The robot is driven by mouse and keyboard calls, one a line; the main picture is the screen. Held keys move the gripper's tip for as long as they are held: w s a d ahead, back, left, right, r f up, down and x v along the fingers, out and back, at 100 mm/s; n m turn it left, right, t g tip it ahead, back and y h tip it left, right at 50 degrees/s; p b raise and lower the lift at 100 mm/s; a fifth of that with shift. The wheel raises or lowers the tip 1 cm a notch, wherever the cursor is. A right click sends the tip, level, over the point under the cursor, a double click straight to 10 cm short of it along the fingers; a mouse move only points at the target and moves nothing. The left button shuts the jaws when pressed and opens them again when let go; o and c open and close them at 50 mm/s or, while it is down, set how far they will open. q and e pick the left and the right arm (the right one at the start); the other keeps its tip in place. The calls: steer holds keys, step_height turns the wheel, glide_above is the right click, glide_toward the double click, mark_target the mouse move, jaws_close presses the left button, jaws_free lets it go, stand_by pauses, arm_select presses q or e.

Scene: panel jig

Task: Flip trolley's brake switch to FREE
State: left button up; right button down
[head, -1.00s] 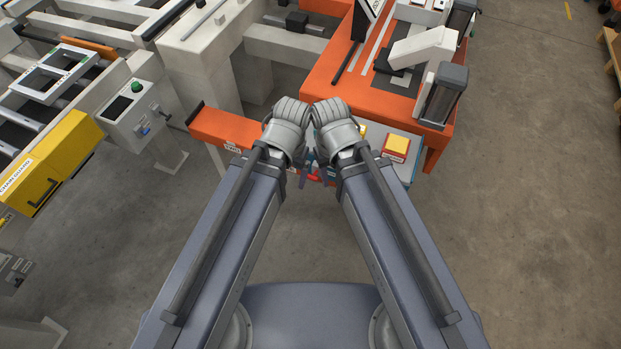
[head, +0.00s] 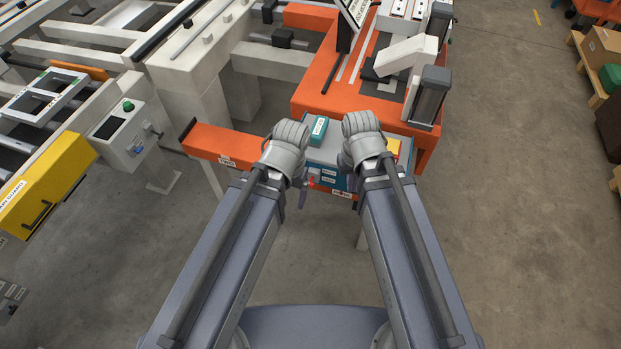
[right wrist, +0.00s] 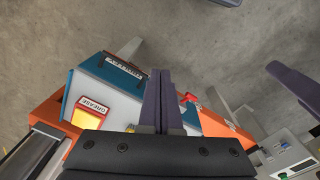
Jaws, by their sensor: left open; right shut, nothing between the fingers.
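A grey-topped box with a teal front (head: 330,172) stands at the front of the orange bench. It bears small labels too small to read in the head view. In the right wrist view its teal face (right wrist: 85,92) carries a label that seems to read TROLLEY. A small red part (head: 311,183) shows at the box's left front; it also shows in the right wrist view (right wrist: 189,97). I cannot tell if it is the brake switch or its setting. My left gripper (head: 303,193) is open beside that part. My right gripper (right wrist: 158,100) is shut and empty over the box; my wrist mostly hides it in the head view.
An orange beam (head: 222,145) runs left of the box. A grey control post (head: 125,135) and yellow guard (head: 48,185) are at left.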

steer(key=w+d+m, duration=0.1)
steer(key=w+d, duration=0.1)
steer(key=w, duration=0.1)
steer(key=m+t, duration=0.1)
steer(key=m, duration=0.3)
glide_above(311, 180)
steer(key=shift+f+b, duration=0.25)
steer(key=shift+b, duration=0.05)
steer(key=shift+f, duration=0.1)
steer(key=f+b, duration=0.3)
steer(key=w+f+b, duration=0.1)
steer(key=f+b, duration=0.6)
steer(key=b, duration=0.1)
steer(key=shift+w+d+f, duration=0.15)
steer(key=shift+w+f, duration=0.05)
steer(key=shift+f, duration=0.2)
steer(key=shift+s+a+f+b, duration=0.25)
steer(key=shift+s+f+b, duration=0.6)
steer(key=shift+s+f, duration=0.05)
steer(key=shift+s+a+f, duration=0.1)
steer(key=shift+s+f, duration=0.1)
steer(key=shift+s, duration=0.05)
steer(key=shift+w, duration=0.1)
